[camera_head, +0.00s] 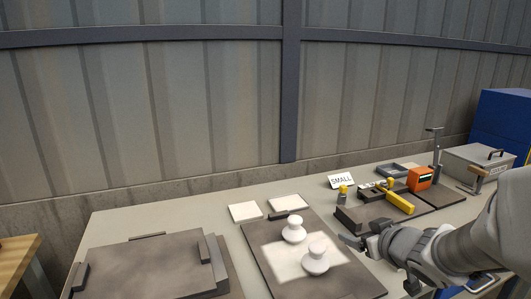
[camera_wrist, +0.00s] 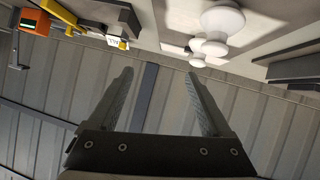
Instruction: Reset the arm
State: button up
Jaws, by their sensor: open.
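My gripper (camera_head: 352,241) reaches in from the right in the head view, just right of two white insulator pieces. In the wrist view my gripper (camera_wrist: 160,75) has its two fingers spread apart with nothing between them. One white insulator (camera_head: 316,259) stands on a pale square on the middle dark board (camera_head: 355,283). A second white insulator (camera_head: 294,229) stands just behind it. The insulators also show at the top of the wrist view (camera_wrist: 222,20), which looks upside down. My gripper appears apart from them.
A dark board (camera_head: 150,265) with raised blocks lies at the left. Two white tiles (camera_head: 245,211) lie behind the middle board. At the right are a "SMALL" sign (camera_head: 341,180), a yellow tool (camera_head: 398,201), an orange device (camera_head: 420,179) and a grey toolbox (camera_head: 480,160). A metal wall (camera_head: 150,110) stands behind.

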jog(key=s+d+r+m+g+h, duration=0.2)
jog(key=s+r+m+h, duration=0.2)
jog(key=s+r, duration=0.15)
jog(key=s+a+f+g+y, duration=0.1)
jog(key=s+a+g+y, duration=0.1)
jog(key=s+a, duration=0.45)
jog(key=s+a+f+g+y, duration=0.1)
jog(key=s+a+g, duration=0.25)
jog(key=s, duration=0.65)
notch_tip(320, 180, up, 12)
jog(key=p, duration=1.1)
jog(key=shift+w+a+t, duration=0.15)
jog(key=shift+a+t, duration=0.1)
jog(key=shift+t, duration=0.2)
